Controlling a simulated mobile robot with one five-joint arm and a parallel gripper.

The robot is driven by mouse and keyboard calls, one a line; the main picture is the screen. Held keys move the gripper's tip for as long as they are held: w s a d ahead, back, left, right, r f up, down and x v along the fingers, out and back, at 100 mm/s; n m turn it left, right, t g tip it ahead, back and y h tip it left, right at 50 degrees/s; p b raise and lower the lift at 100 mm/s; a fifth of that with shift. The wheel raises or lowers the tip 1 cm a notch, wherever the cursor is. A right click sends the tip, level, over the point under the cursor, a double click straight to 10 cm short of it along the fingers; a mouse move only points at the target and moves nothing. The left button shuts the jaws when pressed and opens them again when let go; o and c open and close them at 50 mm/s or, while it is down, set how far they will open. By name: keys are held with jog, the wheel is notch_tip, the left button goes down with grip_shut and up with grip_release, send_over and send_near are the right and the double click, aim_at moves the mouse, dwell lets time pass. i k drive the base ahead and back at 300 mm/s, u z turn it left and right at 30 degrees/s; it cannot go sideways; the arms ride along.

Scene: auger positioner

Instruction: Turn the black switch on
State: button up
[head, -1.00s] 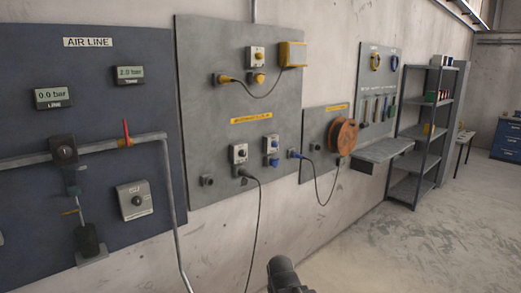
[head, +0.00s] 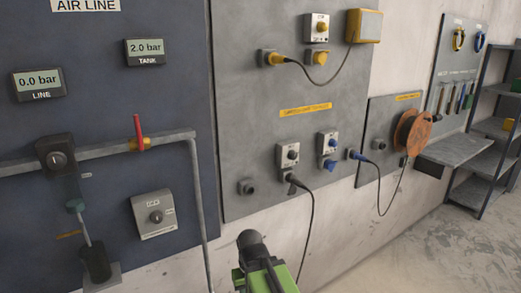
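The black switch (head: 292,153) is a small pale box with a dark round knob on the grey middle panel. A black plug with a cable (head: 294,181) is fitted just below it. The knob is too small for me to tell its setting. The dark and green end of my arm, with my gripper (head: 252,240), rises from the bottom edge, below and left of the switch and apart from it in the picture. Its fingers cannot be made out.
A similar switch with a blue socket (head: 328,145) sits close on the right. A yellow-socket switch (head: 317,28) is above. The air line panel (head: 110,110) with pipe and red lever (head: 139,131) is on the left. A cable reel (head: 410,132) and shelves stand right. Floor at lower right is clear.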

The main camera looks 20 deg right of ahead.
aim_at(291, 155)
jog(key=z, duration=0.2)
jog(key=i, duration=0.35)
jog(key=u, duration=0.7)
jog(key=k, duration=0.85)
jog(key=u, duration=0.2)
jog(key=i, duration=0.9)
jog(key=z, duration=0.05)
